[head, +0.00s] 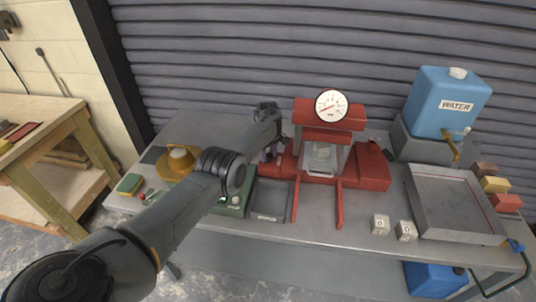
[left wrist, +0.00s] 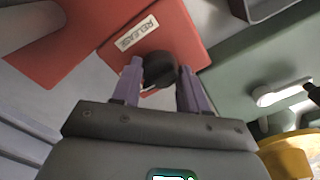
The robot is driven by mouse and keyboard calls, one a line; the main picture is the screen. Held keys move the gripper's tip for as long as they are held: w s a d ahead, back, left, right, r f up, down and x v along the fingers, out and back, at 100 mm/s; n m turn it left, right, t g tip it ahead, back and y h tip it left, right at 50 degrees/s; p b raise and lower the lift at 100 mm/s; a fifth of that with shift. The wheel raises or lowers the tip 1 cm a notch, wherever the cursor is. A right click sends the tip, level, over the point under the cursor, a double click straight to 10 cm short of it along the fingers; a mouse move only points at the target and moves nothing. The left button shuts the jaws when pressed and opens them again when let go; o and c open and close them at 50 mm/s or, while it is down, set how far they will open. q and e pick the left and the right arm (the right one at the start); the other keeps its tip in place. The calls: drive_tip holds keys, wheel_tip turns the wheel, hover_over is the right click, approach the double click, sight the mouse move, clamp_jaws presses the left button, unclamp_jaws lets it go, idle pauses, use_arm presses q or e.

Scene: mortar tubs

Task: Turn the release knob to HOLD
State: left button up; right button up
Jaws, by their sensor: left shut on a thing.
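The release knob (left wrist: 158,72) is a dark round knob on a red panel, beside a white plate lettered RELEASE (left wrist: 137,33). My left gripper (left wrist: 160,67) has its purple fingers on either side of the knob and is shut on it. In the head view the left gripper (head: 267,154) reaches to the left side of the red press (head: 328,136), and the knob is hidden there behind my arm. No HOLD mark can be read. My right gripper is not in view.
The press carries a round gauge (head: 332,104). A yellow dish (head: 172,166), a green unit (head: 236,205) and a grey tray (head: 270,200) stand left of it. Two pale cubes (head: 381,224), a metal tray (head: 453,202) and a blue water container (head: 447,100) stand to the right.

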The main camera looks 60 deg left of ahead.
sight(268, 153)
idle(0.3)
use_arm(q)
drive_tip(key=o, duration=1.1)
drive_tip(key=shift+c, duration=0.2)
drive_tip(key=shift+r, duration=0.1)
wheel_tip(268, 153, up, 9)
drive_tip(key=p, duration=0.3)
drive_tip(key=shift+p, duration=0.3)
drive_tip(key=shift+r, duration=0.85)
